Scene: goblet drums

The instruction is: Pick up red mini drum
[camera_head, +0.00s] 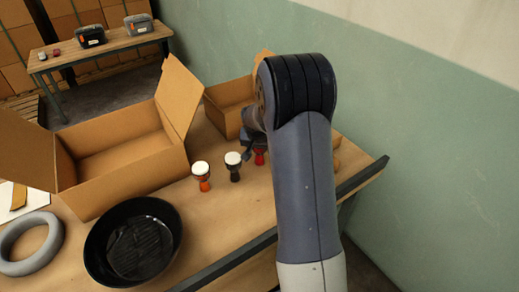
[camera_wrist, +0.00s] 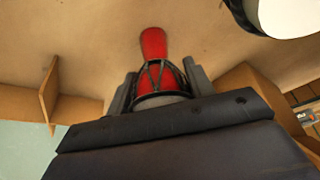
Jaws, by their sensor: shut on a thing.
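The red mini drum (camera_wrist: 153,45) is in the wrist view, its red foot pointing up the picture and its corded bowl between the fingers. My gripper (camera_wrist: 158,85) is shut on the bowl, one finger on each side. In the head view a small part of the red drum (camera_head: 260,157) shows beside my arm, which hides the rest. I cannot tell whether the drum's foot touches the table.
A black drum with a white head (camera_head: 234,168) stands close left of the red one, and an orange drum (camera_head: 202,176) stands further left. A large open box (camera_head: 125,150), a smaller box (camera_head: 222,108), a black pan (camera_head: 133,243) and a grey ring (camera_head: 30,243) are on the table (camera_head: 232,215).

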